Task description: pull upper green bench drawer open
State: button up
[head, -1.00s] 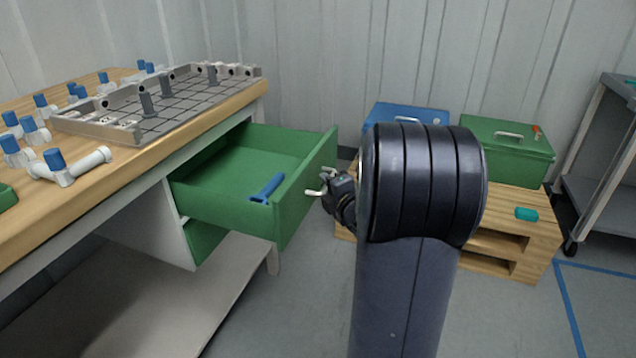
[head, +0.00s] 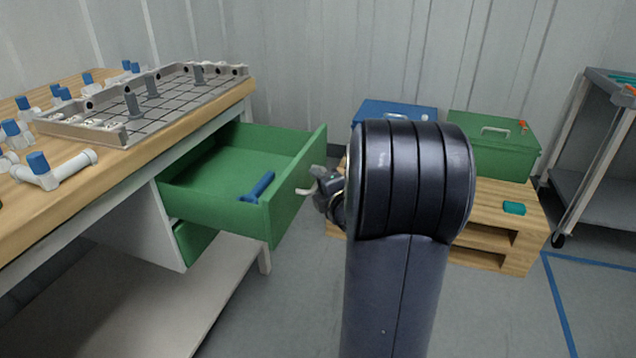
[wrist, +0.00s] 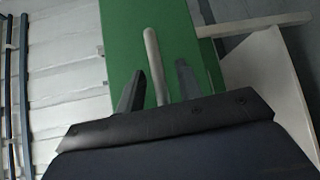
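The upper green drawer (head: 225,180) stands pulled well out from under the bench, with a blue tool (head: 257,187) lying inside it. Its pale handle (head: 302,191) is on the green front and also shows in the wrist view (wrist: 152,60). My gripper (head: 322,181) is at the handle, partly hidden behind my arm. In the wrist view its two fingers (wrist: 160,72) are apart, with the handle bar between them and a gap on each side. A lower green drawer (head: 190,242) sits below, under the bench.
The wooden bench top (head: 110,165) holds a grey gridded tray (head: 165,115) and several white fittings with blue caps. A blue box (head: 395,111) and a green box (head: 495,145) stand on a wooden pallet (head: 525,235) behind my arm. A grey cart (head: 605,160) is at right.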

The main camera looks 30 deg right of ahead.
jog(key=s+a+r+p, duration=0.1)
jog(key=s+p, duration=0.1)
jog(key=s, duration=0.8)
jog(key=shift+s+a+r, duration=0.15)
jog(key=shift+r, duration=0.05)
jog(key=w, duration=0.3)
jog(key=w+f+b, duration=0.1)
jog(key=w, duration=0.2)
jog(key=w+d+b, duration=0.1)
jog(key=w, duration=0.3)
jog(key=shift+d+f, duration=0.1)
jog(key=shift+f, duration=0.15)
jog(key=shift+w, duration=0.5)
jog(key=shift+r, duration=0.1)
